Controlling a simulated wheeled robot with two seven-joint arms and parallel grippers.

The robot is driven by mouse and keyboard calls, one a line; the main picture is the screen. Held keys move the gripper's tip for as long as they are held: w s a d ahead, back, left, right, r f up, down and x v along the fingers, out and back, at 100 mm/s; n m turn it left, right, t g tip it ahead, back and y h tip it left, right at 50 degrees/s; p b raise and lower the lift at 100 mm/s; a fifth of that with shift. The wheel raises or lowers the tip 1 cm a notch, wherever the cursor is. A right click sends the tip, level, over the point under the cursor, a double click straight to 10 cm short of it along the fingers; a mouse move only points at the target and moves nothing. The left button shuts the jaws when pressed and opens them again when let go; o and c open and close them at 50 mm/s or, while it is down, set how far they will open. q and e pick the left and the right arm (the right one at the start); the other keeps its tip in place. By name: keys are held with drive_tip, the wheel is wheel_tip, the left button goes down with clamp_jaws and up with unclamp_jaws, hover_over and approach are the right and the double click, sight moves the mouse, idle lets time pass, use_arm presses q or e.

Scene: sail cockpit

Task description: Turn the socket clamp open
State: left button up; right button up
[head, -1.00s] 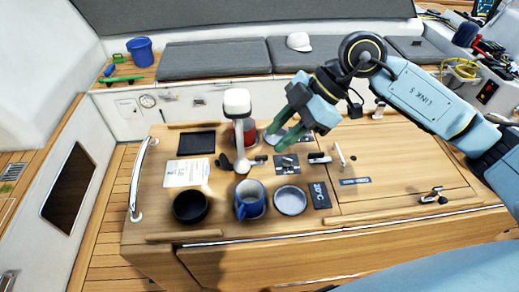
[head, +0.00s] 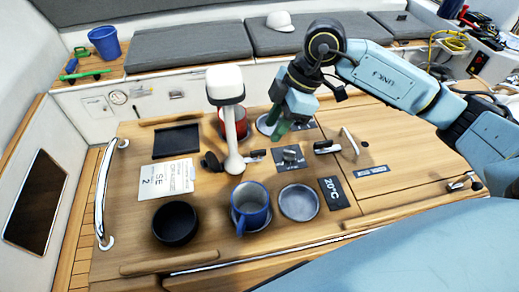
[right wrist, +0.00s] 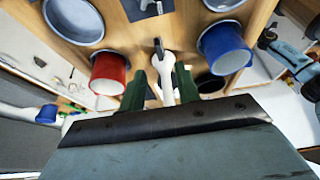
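The socket clamp (head: 255,155) looks like a small black and silver lever on the right of the base of a white post (head: 232,140). I cannot tell which way it is turned. It also shows in the right wrist view (right wrist: 158,48), by the post's foot. A round black knob (head: 211,161) sits left of the post. My right gripper (head: 278,128) is above the far part of the table, behind and right of the clamp. In the right wrist view its green fingers (right wrist: 158,92) are spread with no object gripped; the post shows beyond the gap. My left gripper is not in view.
A red mug (head: 241,124) stands close to the right gripper behind the post. A blue mug (head: 250,205), a black bowl (head: 174,222) and a grey bowl (head: 299,203) stand in front. A switch plate (head: 290,158) lies right of the clamp. The right table leaf (head: 400,155) is mostly clear.

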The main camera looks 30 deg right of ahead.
sight(260, 150)
drive_tip(key=x, duration=0.9)
drive_tip(key=shift+w+f, duration=0.1)
drive_tip(key=shift+f, duration=0.05)
clamp_jaws()
